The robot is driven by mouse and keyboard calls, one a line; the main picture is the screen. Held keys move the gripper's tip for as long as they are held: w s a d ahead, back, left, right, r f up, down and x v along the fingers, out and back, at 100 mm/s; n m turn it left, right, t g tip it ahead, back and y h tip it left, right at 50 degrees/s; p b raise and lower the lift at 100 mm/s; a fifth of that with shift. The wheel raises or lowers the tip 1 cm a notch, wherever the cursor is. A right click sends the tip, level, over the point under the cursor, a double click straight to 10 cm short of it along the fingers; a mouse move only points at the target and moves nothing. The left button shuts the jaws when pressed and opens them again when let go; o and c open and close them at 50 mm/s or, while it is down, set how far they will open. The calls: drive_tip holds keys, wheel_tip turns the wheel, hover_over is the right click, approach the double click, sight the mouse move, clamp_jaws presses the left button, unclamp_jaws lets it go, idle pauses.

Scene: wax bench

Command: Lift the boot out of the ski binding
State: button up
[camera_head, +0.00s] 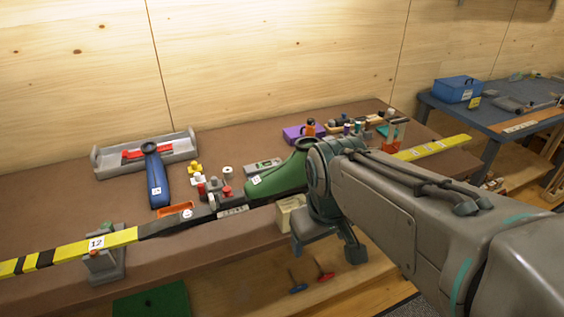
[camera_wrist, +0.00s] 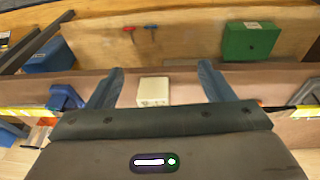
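The green boot (camera_head: 276,182) with a white label stands on the ski along the front of the bench in the head view. Its toe points left, towards the dark binding parts (camera_head: 232,210). The ski (camera_head: 60,253) is yellow and black at the left and shows again as yellow at the right. My gripper (camera_head: 328,243) is just right of the boot and lower, at the bench's front edge. In the wrist view my gripper (camera_wrist: 161,66) has its two fingers wide apart, with nothing held. The boot cannot be made out there, and my arm hides its right side in the head view.
A cream block (camera_head: 290,216) sits below the boot at the bench front; it shows between the fingers in the wrist view (camera_wrist: 153,92). A blue boot-shaped item (camera_head: 157,180), a grey tray (camera_head: 182,151) and several small bottles crowd the bench (camera_head: 60,205). A clamp (camera_head: 104,264) supports the ski.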

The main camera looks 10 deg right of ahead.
drive_tip(key=w+a+r+n+g+h, duration=0.1)
drive_tip(key=w+r+n, duration=0.25)
drive_tip(key=w, duration=0.25)
drive_tip(key=w+r+n+h, duration=0.1)
drive_tip(key=w+r+n, duration=0.1)
drive_tip(key=w+n, duration=0.4)
drive_tip(key=n+g+h, duration=0.1)
drive_tip(key=n+h, duration=0.1)
drive_tip(key=n, duration=0.7)
approach(288, 162)
drive_tip(key=x, duration=1.2)
drive_tip(key=shift+w+d+f, duration=0.1)
drive_tip(key=shift+f, duration=0.3)
drive_tip(key=c, duration=1.1)
drive_tip(key=shift+c, duration=0.3)
drive_tip(key=shift+r, duration=0.15)
